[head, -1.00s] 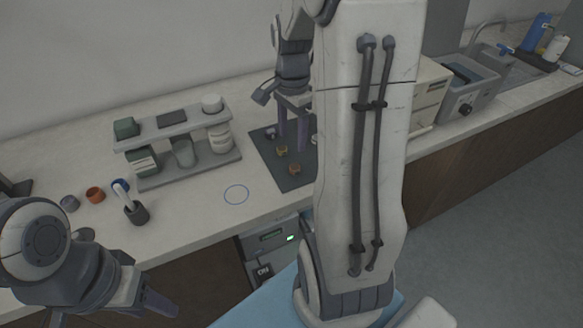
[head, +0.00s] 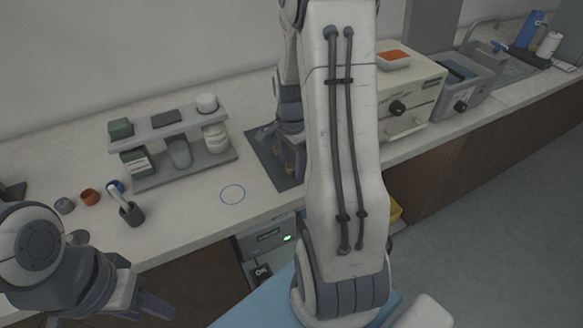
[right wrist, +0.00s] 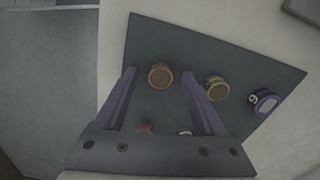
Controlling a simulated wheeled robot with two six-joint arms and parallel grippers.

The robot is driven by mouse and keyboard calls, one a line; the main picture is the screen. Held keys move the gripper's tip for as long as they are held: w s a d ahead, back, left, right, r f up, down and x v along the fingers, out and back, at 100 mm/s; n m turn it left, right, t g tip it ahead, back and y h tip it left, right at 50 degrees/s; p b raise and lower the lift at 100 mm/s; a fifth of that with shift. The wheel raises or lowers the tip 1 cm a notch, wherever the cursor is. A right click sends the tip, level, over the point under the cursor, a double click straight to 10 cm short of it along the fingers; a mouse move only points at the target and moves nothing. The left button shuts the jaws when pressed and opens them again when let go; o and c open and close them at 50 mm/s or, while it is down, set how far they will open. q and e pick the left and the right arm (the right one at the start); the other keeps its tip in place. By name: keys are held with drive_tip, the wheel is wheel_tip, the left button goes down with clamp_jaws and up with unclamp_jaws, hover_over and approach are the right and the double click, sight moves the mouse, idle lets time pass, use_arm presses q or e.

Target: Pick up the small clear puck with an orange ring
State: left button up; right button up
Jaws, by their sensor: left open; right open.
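In the right wrist view, a small round puck with an orange-brown ring (right wrist: 160,76) stands on the dark mat (right wrist: 165,30). It appears between the tips of my right gripper (right wrist: 159,72), which is open and empty; I cannot tell the height gap. In the head view my right gripper (head: 288,158) is low over the mat, and my right arm hides most of the pucks. A yellow-ringed puck (right wrist: 215,88) is just right of the right finger, and a purple-ringed one (right wrist: 265,102) further right. My left gripper (head: 112,312) is open and empty at the lower left.
Behind the gripper's palm, an orange-brown piece (right wrist: 144,128) and a whitish piece (right wrist: 185,131) are partly hidden. A grey rack (head: 190,172) with jars stands left of the mat. A beige machine (head: 415,95) stands to the right.

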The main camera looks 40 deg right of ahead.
clamp_jaws()
drive_tip(key=shift+r, duration=0.15)
